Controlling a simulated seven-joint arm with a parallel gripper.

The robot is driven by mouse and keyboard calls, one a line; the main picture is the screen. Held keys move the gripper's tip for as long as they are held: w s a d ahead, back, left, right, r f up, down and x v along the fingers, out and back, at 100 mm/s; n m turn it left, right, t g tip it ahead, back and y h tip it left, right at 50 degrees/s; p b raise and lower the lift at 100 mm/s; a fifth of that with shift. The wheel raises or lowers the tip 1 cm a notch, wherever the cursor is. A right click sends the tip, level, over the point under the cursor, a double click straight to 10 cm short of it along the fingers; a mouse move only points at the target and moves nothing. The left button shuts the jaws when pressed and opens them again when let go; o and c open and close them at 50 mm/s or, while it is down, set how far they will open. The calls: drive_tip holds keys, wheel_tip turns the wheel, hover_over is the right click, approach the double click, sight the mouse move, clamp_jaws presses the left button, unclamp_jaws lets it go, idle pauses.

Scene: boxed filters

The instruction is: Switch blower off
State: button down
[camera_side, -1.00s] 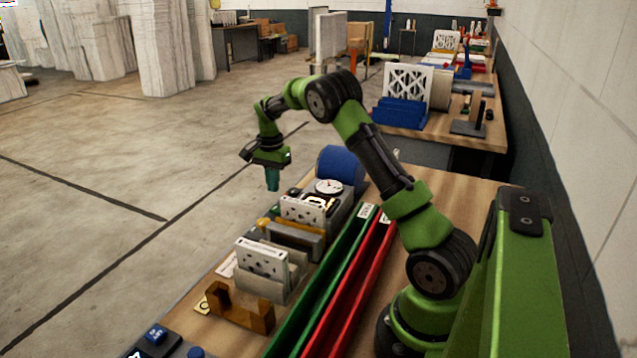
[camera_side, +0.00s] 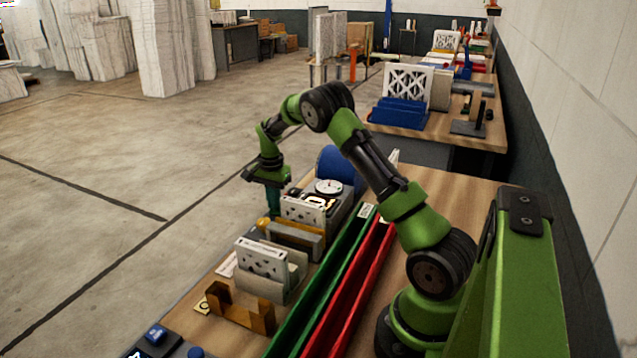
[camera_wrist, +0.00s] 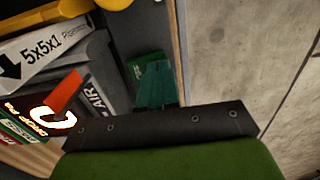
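The blower unit has a blue drum (camera_side: 334,166) and a round white dial (camera_side: 328,187) on a grey housing. My gripper (camera_side: 273,202) points down at the left side of this unit, low near the table's edge. Its teal fingers (camera_wrist: 157,92) look pressed together with nothing between them. In the wrist view a small green block (camera_wrist: 135,70) with faint markings sits just beside and partly behind the fingertips; I cannot tell whether they touch it. A white filter marked 5x5x1 (camera_wrist: 42,46) stands in the unit. The switch's state cannot be read.
A second filter (camera_side: 262,256) stands in a grey holder nearer the camera, behind a brown bracket (camera_side: 240,310). Green (camera_side: 320,285) and red (camera_side: 350,290) trays run along the right. Open floor (camera_wrist: 235,50) lies beyond the table edge.

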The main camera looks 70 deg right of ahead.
drive_tip(key=shift+s+f, duration=0.15)
drive_tip(key=shift+s, duration=0.05)
drive_tip(key=shift+s+r, duration=0.2)
drive_tip(key=shift+s, duration=0.65)
drive_tip(key=shift+d+r, duration=0.1)
wheel_tip(320, 180, up, 14)
drive_tip(key=w, duration=0.1)
drive_tip(key=shift+w, duration=0.1)
